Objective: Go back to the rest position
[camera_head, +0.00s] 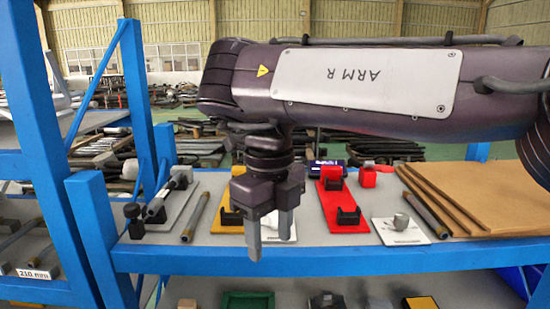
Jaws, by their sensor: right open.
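My right gripper (270,246) points down with its two fingers apart. It appears empty and hangs in front of the blue shelf (330,261). My right arm (370,80), marked ARM R, crosses the upper part of the head view from the right edge. The gripper partly hides a yellow plate (226,222) and a small white item behind it. My left arm and gripper do not show.
A grey plate (188,208), a loose pipe (195,217), a white plate (384,232) and brown boards (500,190) share the shelf. A blue upright (138,100) stands left.

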